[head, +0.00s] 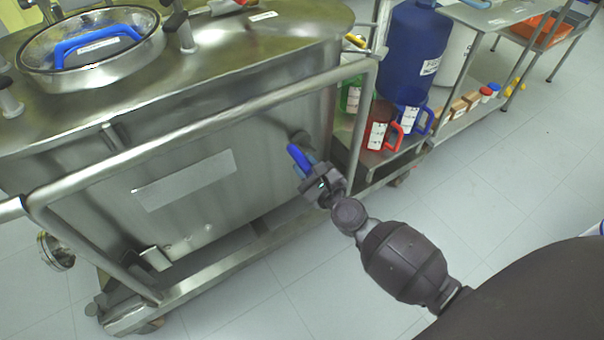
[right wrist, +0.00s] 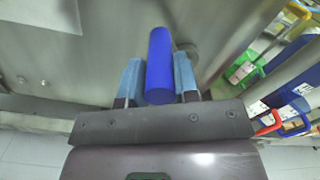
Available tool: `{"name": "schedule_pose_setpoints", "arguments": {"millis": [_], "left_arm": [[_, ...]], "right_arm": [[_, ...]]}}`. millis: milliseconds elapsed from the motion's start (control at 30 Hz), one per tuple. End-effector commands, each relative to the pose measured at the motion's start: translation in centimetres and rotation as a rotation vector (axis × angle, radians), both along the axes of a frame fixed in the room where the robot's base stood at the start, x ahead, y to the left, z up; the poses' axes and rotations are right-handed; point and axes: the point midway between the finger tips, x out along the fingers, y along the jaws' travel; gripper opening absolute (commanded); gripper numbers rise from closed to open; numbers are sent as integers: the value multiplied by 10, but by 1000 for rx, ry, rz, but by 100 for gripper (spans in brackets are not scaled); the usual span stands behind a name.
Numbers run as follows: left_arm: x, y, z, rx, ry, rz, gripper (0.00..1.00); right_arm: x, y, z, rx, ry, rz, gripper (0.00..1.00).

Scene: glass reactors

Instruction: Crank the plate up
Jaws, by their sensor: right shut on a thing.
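A blue crank handle (head: 298,156) sticks out from the side of a steel tank (head: 215,120) in the head view. My right gripper (head: 308,170) is at this handle, its fingers on either side of it. In the right wrist view the blue handle (right wrist: 160,65) stands between the two light-blue fingertips, and the gripper (right wrist: 158,85) is shut on it. A round steel boss shows behind the handle on the tank wall. The plate that the crank moves cannot be told apart in these views. My left gripper is not in view.
A steel rail (head: 200,130) runs along the tank's front, close to my right gripper. A shelf at the right holds a red jug (head: 377,135), a blue jug (head: 412,115) and a big blue drum (head: 412,50). The floor (head: 500,180) at the right is clear.

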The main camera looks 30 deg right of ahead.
Motion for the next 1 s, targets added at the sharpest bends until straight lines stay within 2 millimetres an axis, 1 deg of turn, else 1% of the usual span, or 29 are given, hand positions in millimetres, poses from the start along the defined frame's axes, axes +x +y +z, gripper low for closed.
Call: {"name": "schedule_pose_setpoints", "arguments": {"millis": [33,200,333,1000], "left_arm": [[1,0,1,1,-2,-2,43],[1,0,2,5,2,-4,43],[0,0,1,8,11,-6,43],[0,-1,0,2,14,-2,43]], "right_arm": [[2,-8,8,41,-7,-10,0],[2,-21,17,202,0,-9,0],[2,-28,20,299,5,-9,0],[2,-44,24,476,17,-9,0]]}}
